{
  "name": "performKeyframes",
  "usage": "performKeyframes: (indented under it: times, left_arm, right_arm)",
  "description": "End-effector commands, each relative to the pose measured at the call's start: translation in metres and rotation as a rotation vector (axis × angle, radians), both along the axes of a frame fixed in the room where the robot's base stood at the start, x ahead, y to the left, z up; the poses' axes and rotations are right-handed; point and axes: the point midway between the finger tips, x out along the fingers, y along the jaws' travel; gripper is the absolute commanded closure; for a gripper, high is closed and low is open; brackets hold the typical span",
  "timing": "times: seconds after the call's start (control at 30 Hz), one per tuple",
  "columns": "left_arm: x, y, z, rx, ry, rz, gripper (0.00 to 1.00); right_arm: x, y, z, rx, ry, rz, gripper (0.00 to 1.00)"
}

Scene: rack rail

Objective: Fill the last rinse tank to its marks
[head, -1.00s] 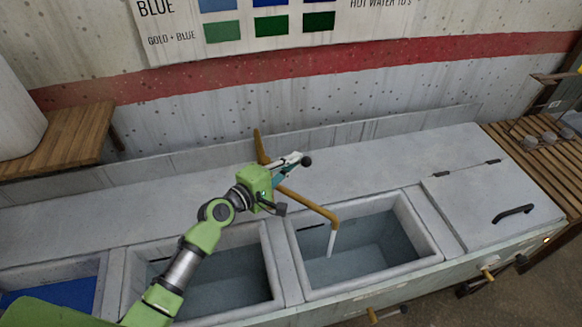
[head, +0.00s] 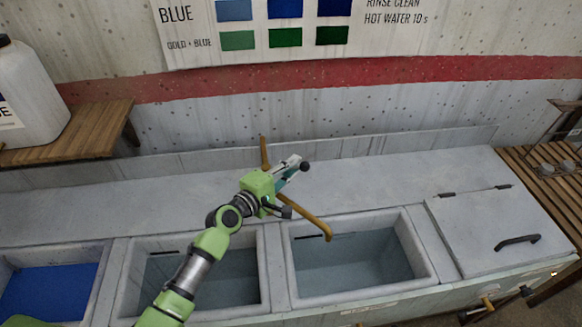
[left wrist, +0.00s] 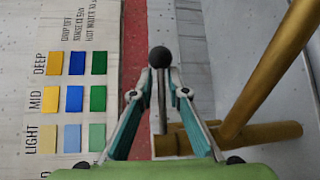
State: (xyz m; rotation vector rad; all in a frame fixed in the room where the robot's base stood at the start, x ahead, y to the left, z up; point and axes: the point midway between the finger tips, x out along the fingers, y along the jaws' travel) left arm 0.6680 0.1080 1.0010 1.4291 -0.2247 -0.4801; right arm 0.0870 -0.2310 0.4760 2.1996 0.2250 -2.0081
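The last rinse tank (head: 427,262) is the open right-hand basin. Its back wall has a short dark mark near the top. Grey-blue water (head: 352,270) stands in it; I cannot tell its exact level against the mark. The brass spout (head: 308,219) ends over this tank, with no stream showing. My left gripper (head: 290,172) is behind the tanks beside the brass pipe. In the left wrist view its fingers (left wrist: 160,85) close in around a thin lever with a black ball knob (left wrist: 160,57) at their tips. My right gripper is out of view.
A middle tank (head: 123,290) and a blue-filled tank (head: 103,252) lie to the left. A closed lid (head: 490,225) with a dark handle is to the right. A white jug (head: 35,95) stands on a wooden shelf (head: 85,135). Small valve handles (head: 487,302) project in front.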

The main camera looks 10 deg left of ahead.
Motion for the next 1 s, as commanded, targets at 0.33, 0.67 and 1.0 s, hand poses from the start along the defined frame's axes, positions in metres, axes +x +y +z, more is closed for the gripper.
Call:
performKeyframes:
  times: [0.33, 0.67, 1.0]
  left_arm:
    - [-0.001, 0.001, -0.001, 0.002, 0.001, 0.001, 0.75]
    - [-0.039, 0.02, 0.003, 0.004, 0.003, 0.0, 0.75]
    - [-0.095, 0.047, 0.013, 0.003, 0.003, -0.001, 0.75]
  right_arm:
    - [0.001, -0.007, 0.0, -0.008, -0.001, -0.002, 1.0]
    - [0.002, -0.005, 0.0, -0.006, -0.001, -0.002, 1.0]
    - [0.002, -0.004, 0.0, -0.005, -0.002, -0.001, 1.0]
